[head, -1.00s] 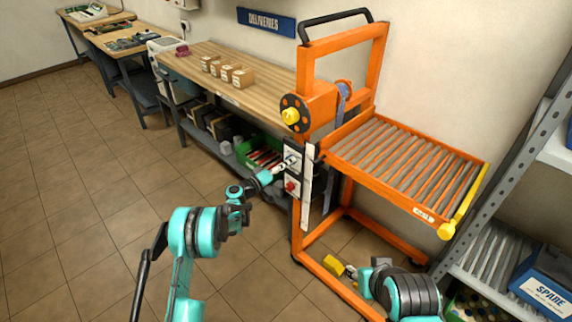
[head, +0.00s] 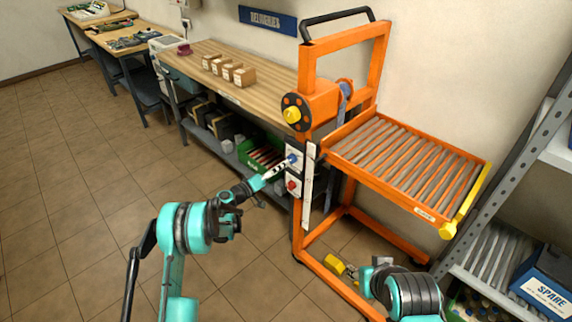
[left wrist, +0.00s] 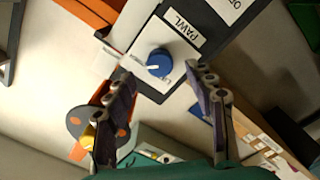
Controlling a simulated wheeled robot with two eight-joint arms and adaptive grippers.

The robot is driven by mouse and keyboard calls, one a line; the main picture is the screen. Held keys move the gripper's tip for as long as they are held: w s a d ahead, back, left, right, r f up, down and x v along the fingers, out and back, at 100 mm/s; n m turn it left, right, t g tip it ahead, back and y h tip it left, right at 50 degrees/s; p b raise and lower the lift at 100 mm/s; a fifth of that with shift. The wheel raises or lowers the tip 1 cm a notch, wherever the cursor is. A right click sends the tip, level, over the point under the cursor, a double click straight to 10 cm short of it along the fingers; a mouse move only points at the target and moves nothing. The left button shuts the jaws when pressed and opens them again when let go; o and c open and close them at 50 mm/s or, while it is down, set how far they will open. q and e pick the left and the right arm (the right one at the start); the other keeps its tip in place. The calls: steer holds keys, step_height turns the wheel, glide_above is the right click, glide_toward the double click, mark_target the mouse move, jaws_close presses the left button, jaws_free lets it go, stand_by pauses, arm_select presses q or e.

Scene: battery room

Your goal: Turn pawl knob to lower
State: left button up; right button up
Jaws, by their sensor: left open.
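The blue pawl knob (left wrist: 159,63) sits on a white plate marked PAWL (left wrist: 184,33) in the left wrist view. Its white pointer is toward the left of that picture; the small position print is too blurred to read. In the head view the knob (head: 292,159) is on the orange lift's front post, above a red knob (head: 292,187). My left gripper (left wrist: 157,82) is open, its fingers on either side of the knob in the picture, apparently apart from it. It also shows in the head view (head: 277,170). My right gripper (head: 362,273) is low beside the lift, partly hidden.
The orange lift (head: 310,75) has a roller platform (head: 415,210) on its right and a yellow-centred handwheel (head: 292,114) above the plate. A workbench (head: 240,95) with boxes stands behind. A metal rack (head: 510,165) is at right. The floor at left is clear.

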arm_select(q)
steer(key=v, duration=0.7)
steer(key=shift+s+a, duration=0.2)
steer(key=shift+s, duration=0.05)
steer(key=shift+r, duration=0.1)
steer(key=s+d+r+m+g+y, duration=0.15)
steer(key=s+r+g+y, duration=0.3)
steer(key=s+r, duration=0.85)
steer(key=s+a+f+y, duration=0.1)
steer(key=s+a+y, duration=0.3)
steer(key=s, duration=1)
steer(key=s+a+f+g+y, duration=0.1)
steer(key=s+a+y, duration=0.3)
steer(key=s, duration=1)
steer(key=shift+a+f, duration=0.3)
steer(key=shift+a, duration=0.8)
steer(key=shift+s, duration=0.1)
